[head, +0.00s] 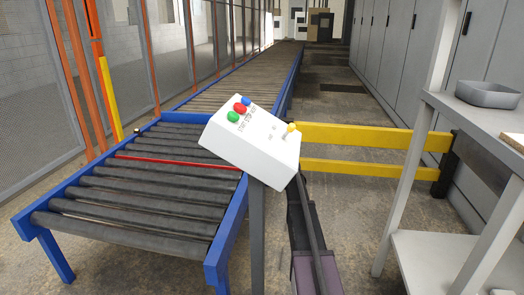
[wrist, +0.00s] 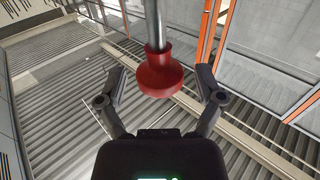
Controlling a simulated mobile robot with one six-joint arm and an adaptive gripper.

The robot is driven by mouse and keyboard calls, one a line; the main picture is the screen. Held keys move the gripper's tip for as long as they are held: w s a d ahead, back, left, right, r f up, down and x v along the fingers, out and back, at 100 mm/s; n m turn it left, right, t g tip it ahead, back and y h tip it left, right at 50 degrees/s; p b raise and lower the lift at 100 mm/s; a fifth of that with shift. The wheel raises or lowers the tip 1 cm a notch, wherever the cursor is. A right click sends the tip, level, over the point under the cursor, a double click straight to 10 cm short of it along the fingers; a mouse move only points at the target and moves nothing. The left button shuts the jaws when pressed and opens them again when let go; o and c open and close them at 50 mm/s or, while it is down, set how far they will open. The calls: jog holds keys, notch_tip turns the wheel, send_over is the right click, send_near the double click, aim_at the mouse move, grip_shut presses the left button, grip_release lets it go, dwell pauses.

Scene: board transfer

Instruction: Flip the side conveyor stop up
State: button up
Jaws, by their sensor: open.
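The side conveyor (head: 130,190) has dark rollers in a blue frame at the left of the head view. A thin red bar (head: 180,163), apparently the stop, lies across its rollers, near the main line. I cannot tell from this view exactly how it is hinged. My gripper (wrist: 163,78) is open in the wrist view, its two fingers spread wide. A red cup-shaped piece (wrist: 158,76) on a metal rod shows between the fingers in the picture; I cannot tell whether it touches them. My gripper does not show in the head view.
A shelf with a grey tray (head: 488,94) is at right. Mesh fencing (head: 40,80) lines the left.

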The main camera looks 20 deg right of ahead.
grip_shut()
jog(key=shift+w+r+p, duration=0.2)
jog(key=shift+r+p, duration=2.3)
grip_release()
jog(key=shift+s, duration=0.1)
jog(key=shift+s, duration=0.1)
jog(key=s+d, duration=0.2)
jog(key=s, duration=0.9)
jog(key=shift+s+d, duration=0.15)
jog(key=shift+s, duration=0.2)
